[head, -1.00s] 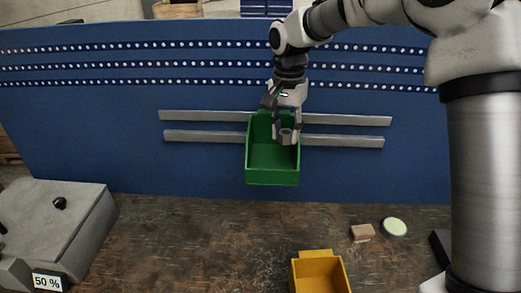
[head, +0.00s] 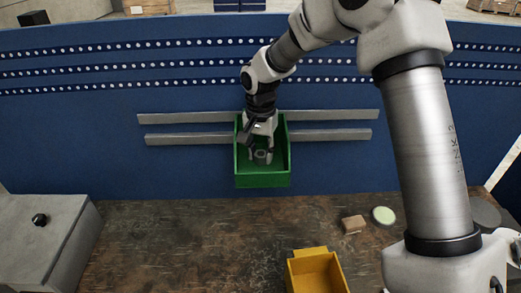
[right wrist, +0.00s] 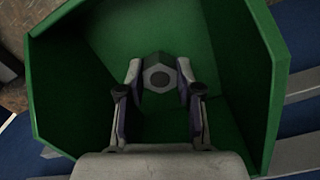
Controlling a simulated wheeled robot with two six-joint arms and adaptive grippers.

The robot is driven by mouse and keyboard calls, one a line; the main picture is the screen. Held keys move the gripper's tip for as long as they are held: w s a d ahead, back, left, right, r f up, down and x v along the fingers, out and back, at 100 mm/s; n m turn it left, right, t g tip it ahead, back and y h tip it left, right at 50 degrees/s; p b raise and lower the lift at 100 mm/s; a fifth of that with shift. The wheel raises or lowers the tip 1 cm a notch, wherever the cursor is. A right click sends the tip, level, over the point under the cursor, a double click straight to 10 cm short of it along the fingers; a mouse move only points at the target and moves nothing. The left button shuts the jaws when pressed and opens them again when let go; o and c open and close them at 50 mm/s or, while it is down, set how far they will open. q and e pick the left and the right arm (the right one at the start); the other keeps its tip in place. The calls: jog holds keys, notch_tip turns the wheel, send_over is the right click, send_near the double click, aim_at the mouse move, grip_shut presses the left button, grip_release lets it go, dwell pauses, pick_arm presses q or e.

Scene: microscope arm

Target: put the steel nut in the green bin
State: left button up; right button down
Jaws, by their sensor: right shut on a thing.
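In the head view the nut (head: 261,157) shows at the fingers of my right gripper (head: 261,152), inside the outline of the green bin (head: 263,181). The green bin hangs on the rails of the blue panel, and its walls surround the gripper in the right wrist view (right wrist: 265,80). I cannot tell whether the nut touches the bin floor. My left gripper is not in view.
The blue panel (head: 80,120) carries two grey rails (head: 335,115). A yellow bin (head: 316,272), a small brown block (head: 353,224) and a pale green disc (head: 383,215) are on the worn bench (head: 180,250). A grey box (head: 40,235) stands at left.

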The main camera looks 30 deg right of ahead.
aim_at(261, 154)
jog(key=shift+s, duration=0.1)
jog(key=c, duration=0.8)
grip_release()
jog(key=shift+o, duration=0.2)
jog(key=shift+f, duration=0.1)
notch_tip(261, 154, up, 12)
jog(key=b, duration=0.2)
